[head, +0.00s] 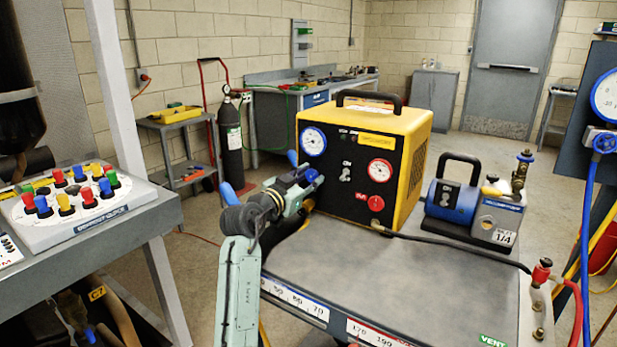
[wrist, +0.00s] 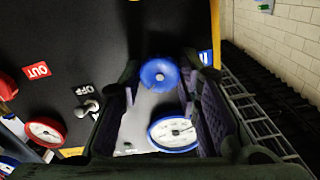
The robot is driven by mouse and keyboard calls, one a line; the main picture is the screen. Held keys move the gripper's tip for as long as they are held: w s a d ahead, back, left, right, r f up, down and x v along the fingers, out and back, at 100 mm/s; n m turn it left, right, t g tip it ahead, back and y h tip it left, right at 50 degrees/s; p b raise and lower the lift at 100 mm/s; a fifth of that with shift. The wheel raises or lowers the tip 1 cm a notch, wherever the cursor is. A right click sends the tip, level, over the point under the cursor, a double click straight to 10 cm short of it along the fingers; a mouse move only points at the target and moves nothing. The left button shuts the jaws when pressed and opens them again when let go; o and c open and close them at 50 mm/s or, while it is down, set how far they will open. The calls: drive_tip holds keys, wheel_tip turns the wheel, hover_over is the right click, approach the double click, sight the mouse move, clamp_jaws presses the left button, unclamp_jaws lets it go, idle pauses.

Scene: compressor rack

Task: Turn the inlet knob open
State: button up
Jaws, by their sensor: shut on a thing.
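The blue inlet knob (wrist: 160,74) is on the dark front panel of the yellow machine (head: 408,150). In the wrist view it sits between the two fingers of my gripper (wrist: 160,82), which is shut on it. In the head view my gripper (head: 304,182) reaches the lower left of the panel, and the wrist and fingers hide most of the knob there. The knob's label is hidden, so I cannot read its setting. The blue-rimmed gauge (head: 313,141) is above the gripper; it also shows in the wrist view (wrist: 173,134).
The red OUT knob (head: 376,203) and the red-rimmed gauge (head: 380,170) are to the right on the panel. A toggle switch (wrist: 88,107) marked OFF is beside my fingers. A blue pump (head: 452,200) and a black hose share the grey cart top (head: 400,278). The cart's front middle is clear.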

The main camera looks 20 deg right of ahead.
drive_tip(key=n+p, duration=0.1)
drive_tip(key=n, duration=0.3)
drive_tip(key=shift+r+p, duration=0.1)
drive_tip(key=shift+p, duration=0.25)
drive_tip(key=shift+n+p, duration=0.85)
drive_tip(key=shift+n, duration=1.25)
drive_tip(key=o, duration=1.1)
drive_tip(key=shift+o, duration=0.2)
drive_tip(key=v, duration=1.2)
